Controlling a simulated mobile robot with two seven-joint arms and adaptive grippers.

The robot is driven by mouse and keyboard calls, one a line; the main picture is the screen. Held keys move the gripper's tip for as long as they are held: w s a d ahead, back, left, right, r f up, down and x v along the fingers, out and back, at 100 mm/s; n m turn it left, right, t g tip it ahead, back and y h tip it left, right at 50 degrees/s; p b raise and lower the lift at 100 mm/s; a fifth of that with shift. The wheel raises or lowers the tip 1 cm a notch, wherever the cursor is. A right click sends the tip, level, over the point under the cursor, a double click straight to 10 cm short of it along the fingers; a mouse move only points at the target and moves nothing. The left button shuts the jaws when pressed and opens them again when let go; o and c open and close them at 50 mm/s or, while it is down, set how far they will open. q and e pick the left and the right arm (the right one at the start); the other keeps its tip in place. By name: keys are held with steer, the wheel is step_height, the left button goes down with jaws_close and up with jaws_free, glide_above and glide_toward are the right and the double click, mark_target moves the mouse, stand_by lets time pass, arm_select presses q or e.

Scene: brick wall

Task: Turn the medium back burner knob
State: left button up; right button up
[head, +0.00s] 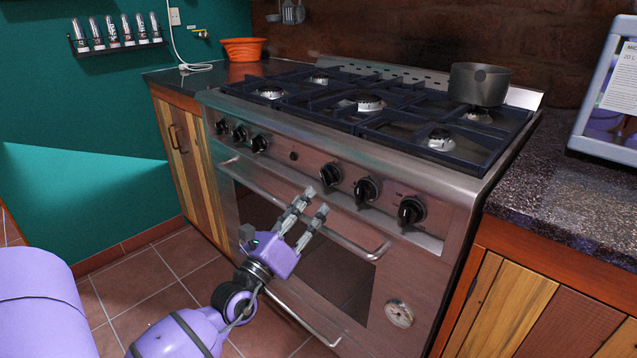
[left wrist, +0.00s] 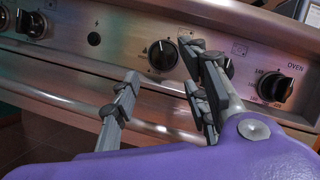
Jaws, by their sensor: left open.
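The steel stove (head: 283,134) has a front panel with a row of black knobs. Three knobs are at the left, the third one (head: 260,144) being nearest the middle. Right of a small round button stand a first knob (head: 330,174), a second knob (head: 366,190) and a third knob (head: 411,210). I cannot read which one is for the medium back burner. My left gripper (head: 316,200) is open and empty, just below the first knob. In the left wrist view this knob (left wrist: 162,54) shows between the fingers, apparently untouched. A finger partly hides the second knob (left wrist: 228,68).
The oven handle (head: 350,241) runs below the panel, close to my left gripper. A grey pot (head: 479,84) stands on the back right burner. A dark counter (head: 570,190) with a microwave (head: 612,100) is at the right. An orange bowl (head: 243,49) stands at the back left.

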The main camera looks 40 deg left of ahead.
mark_target(324, 177)
arm_select(q)
steer(key=x, duration=0.7)
steer(key=shift+r, duration=0.15)
steer(key=c, duration=1.1)
steer(key=shift+o, duration=0.2)
steer(key=shift+a, duration=0.1)
